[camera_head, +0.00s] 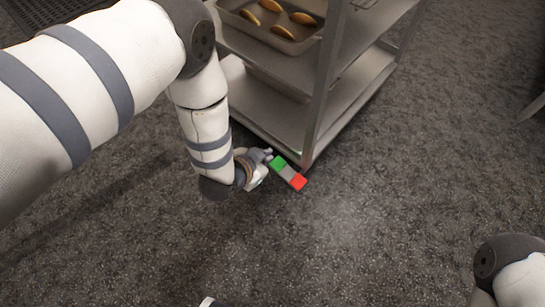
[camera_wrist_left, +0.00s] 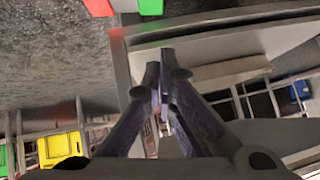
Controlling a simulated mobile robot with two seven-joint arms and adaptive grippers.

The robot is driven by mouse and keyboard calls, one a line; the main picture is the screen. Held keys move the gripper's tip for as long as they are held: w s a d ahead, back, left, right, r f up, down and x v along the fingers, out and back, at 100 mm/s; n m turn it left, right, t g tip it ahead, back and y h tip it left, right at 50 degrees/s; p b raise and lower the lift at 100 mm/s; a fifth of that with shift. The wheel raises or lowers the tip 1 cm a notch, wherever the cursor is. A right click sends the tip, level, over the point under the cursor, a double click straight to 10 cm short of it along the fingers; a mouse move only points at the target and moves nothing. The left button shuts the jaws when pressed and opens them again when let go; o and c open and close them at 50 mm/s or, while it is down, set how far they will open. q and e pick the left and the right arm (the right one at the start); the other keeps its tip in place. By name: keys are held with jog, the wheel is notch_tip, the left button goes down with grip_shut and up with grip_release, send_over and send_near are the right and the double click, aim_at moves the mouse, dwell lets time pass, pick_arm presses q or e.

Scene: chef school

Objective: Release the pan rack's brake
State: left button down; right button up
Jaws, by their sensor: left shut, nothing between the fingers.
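The pan rack (camera_head: 318,85) is a grey metal trolley with shelves at the top middle of the head view. Its brake pedal (camera_head: 289,173) sticks out low by the near corner post, with a green end toward the rack's left and a red end at the right. My left gripper (camera_head: 266,155) is shut and empty, close beside the green end; I cannot tell whether they touch. In the left wrist view the shut fingers (camera_wrist_left: 166,60) point toward the rack's bottom shelf. The pedal's red end (camera_wrist_left: 98,8) and green end (camera_wrist_left: 183,6) show at the top edge. My right gripper is out of view.
A tray (camera_head: 270,37) with several golden-brown pieces lies on the rack's upper shelf. The lower shelf (camera_head: 280,112) sits close above my left gripper. The dark speckled floor (camera_head: 390,190) is clear to the right and in front. A dark mat (camera_head: 45,12) lies top left.

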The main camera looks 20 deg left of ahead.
pick_arm(q)
jog(key=b, duration=0.5)
send_over(275, 164)
jog(key=f, duration=0.7)
jog(key=shift+s+d, duration=0.35)
jog(key=shift+w+a+f+b, duration=0.15)
jog(key=shift+f+b, duration=0.2)
jog(key=shift+f, duration=0.3)
jog(key=shift+w+a+f+b, duration=0.1)
jog(key=shift+f+b, duration=0.2)
jog(key=shift+f, duration=0.3)
jog(key=shift+w+a+f+b, duration=0.1)
jog(key=shift+f+b, duration=0.2)
jog(key=shift+f, duration=0.25)
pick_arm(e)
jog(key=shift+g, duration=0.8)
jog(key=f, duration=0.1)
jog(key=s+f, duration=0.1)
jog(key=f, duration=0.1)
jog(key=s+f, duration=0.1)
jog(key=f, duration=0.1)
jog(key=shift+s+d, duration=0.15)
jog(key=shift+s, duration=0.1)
